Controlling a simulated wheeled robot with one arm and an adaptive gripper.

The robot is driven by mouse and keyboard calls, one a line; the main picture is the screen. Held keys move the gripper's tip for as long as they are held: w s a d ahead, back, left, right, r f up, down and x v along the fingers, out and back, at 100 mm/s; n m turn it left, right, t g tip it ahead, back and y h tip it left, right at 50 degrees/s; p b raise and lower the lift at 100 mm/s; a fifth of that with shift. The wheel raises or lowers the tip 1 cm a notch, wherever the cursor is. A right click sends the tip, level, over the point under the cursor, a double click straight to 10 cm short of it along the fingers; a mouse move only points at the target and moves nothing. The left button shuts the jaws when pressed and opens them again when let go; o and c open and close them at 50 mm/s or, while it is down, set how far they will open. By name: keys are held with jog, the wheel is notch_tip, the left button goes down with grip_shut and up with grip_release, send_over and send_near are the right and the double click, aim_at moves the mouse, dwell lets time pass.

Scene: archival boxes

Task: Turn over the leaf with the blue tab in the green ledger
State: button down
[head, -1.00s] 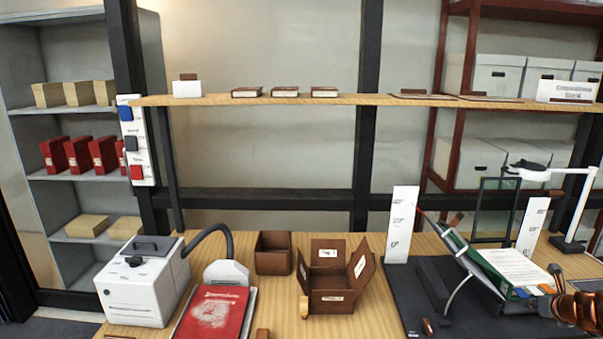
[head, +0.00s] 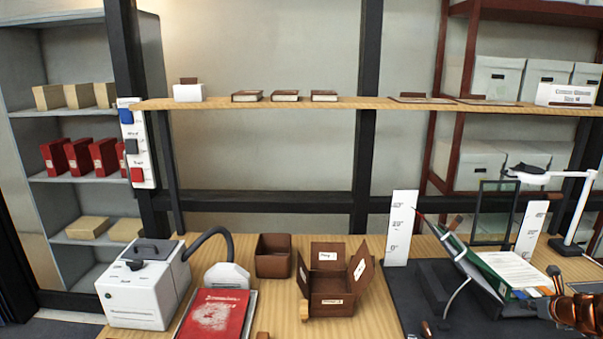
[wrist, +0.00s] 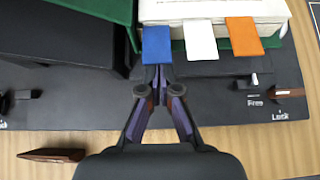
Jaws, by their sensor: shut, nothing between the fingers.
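The green ledger (head: 488,262) lies open on a dark mat at the right of the head view, one cover raised at a slant and a block of white pages (head: 515,270) on the other side. In the wrist view the pages (wrist: 215,8) show at the top, with a blue tab (wrist: 156,44), a white tab (wrist: 200,41) and an orange tab (wrist: 243,37) hanging from their edge. My gripper (wrist: 153,72) is shut and empty, its tips at the lower edge of the blue tab. I cannot tell whether they touch it.
Height scale cards (head: 401,228) stand behind the dark mat (head: 408,318). A white lamp (head: 578,205) stands at the right. A lock slider (wrist: 285,93) lies right of my gripper. A red book (head: 215,312), brown boxes and a white machine (head: 145,285) stand to the left.

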jog(key=shift+a+r+p, duration=0.15)
jog(key=shift+r+p, duration=0.3)
jog(key=shift+p, duration=0.1)
jog(key=shift+r, duration=0.1)
jog(key=shift+a+r+p, duration=0.15)
jog(key=shift+a+p, duration=0.1)
jog(key=shift+p, duration=0.2)
jog(key=shift+r, duration=0.15)
jog(key=shift+a+r+p, duration=0.1)
jog(key=shift+a+p, duration=0.2)
jog(key=shift+p, duration=0.15)
jog(key=shift+a+r, duration=0.1)
jog(key=shift+r, duration=0.05)
jog(key=shift+a+p, duration=0.2)
jog(key=shift+p, duration=0.2)
jog(key=shift+a+r, duration=0.1)
